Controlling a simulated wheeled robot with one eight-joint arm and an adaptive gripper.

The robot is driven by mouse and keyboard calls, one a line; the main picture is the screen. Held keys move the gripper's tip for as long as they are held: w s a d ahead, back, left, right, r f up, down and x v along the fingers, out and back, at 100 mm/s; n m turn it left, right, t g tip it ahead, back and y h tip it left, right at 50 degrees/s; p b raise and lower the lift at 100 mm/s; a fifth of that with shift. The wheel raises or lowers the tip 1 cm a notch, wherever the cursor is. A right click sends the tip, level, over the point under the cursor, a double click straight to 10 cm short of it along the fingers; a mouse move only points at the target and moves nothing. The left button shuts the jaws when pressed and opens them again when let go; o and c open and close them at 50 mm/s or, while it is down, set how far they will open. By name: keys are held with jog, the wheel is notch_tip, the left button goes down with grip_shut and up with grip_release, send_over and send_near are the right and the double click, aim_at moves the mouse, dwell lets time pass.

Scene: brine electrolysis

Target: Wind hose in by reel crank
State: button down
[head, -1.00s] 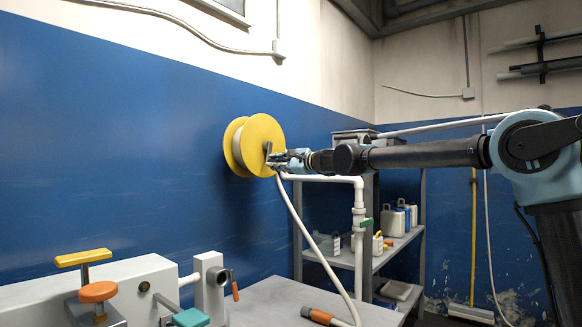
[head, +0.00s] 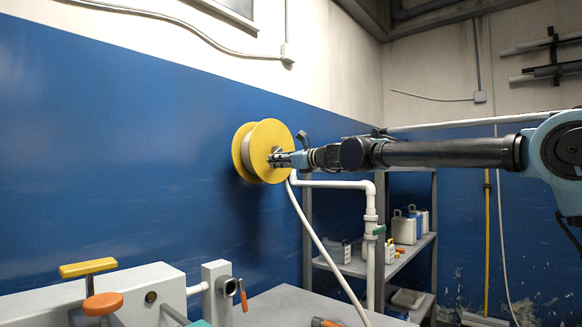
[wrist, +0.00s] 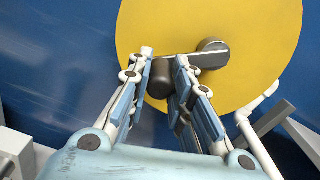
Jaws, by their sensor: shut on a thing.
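The hose reel (head: 272,132) has two round yellow flanges and stands out from the blue wall; one flange (wrist: 262,72) fills the upper wrist view. In the wrist view, its grey crank arm (wrist: 184,57) runs left from a dark hub (wrist: 212,54) to a dark handle (wrist: 161,79). My gripper (head: 273,159) is at the front flange; in the wrist view its fingers (wrist: 163,72) are on either side of the handle, shut on it. A white hose (head: 318,238) hangs from under the reel down towards the bench; its lower end is out of frame.
White pipework (head: 371,205) with a green valve runs right of the hose. Metal shelves (head: 352,266) with bottles stand behind it. A grey bench (head: 275,303) and a white unit with yellow and orange handles (head: 88,267) fill the lower left.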

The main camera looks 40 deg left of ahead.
jog(key=shift+r, duration=0.2)
dwell(0.4)
jog(key=c, duration=1.4)
grip_release()
jog(key=d, duration=1.2)
jog(key=shift+s+d, duration=0.1)
jog(key=shift+s, duration=0.05)
